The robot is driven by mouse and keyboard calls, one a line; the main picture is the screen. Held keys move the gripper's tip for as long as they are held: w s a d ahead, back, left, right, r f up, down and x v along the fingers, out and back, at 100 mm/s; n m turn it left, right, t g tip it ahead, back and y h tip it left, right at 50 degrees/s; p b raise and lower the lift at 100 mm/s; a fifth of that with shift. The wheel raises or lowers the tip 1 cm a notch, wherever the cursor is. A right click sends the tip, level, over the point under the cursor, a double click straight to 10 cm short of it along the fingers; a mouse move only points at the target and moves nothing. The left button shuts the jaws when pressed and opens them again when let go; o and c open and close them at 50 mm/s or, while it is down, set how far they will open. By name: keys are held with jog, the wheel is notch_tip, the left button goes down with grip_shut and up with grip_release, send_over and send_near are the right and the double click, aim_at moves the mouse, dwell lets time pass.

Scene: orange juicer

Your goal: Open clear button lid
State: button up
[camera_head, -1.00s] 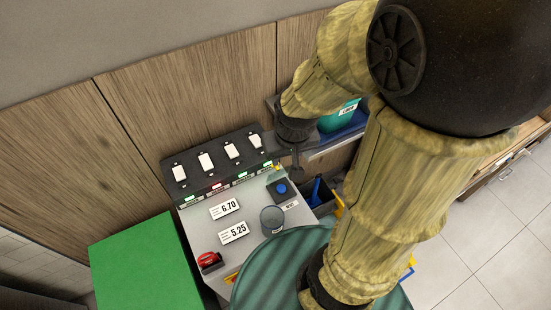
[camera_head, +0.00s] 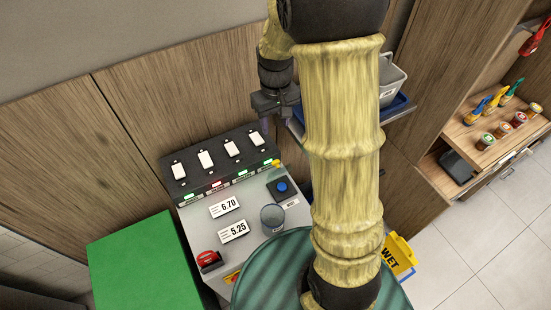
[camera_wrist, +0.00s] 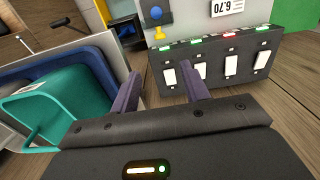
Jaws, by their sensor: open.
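The blue button (camera_head: 282,187) sits on a dark square base at the right side of the grey control panel (camera_head: 243,207). It also shows at the top of the wrist view (camera_wrist: 155,13). I cannot clearly make out a clear lid at the blue button. A translucent cylinder (camera_head: 272,219) stands on the panel just below the button; I cannot tell whether it is a lid. My gripper (camera_head: 278,122) is open and empty, above and behind the button, near the back wall. Its two fingers are apart in the wrist view (camera_wrist: 160,75).
A dark block with several white switches (camera_head: 206,160) runs along the panel's back. A yellow part (camera_head: 276,163) is close behind the button. A red button (camera_head: 209,260) is at front left. A teal bin (camera_wrist: 50,110) sits in a blue tray (camera_wrist: 95,65). A green box (camera_head: 150,260) stands left.

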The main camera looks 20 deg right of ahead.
aim_at(277, 170)
jog(key=shift+f, duration=0.1)
notch_tip(277, 170, down, 17)
jog(key=p, duration=0.2)
jog(key=shift+f+p, duration=0.1)
jog(key=shift+p, duration=0.2)
dwell(0.3)
grip_shut()
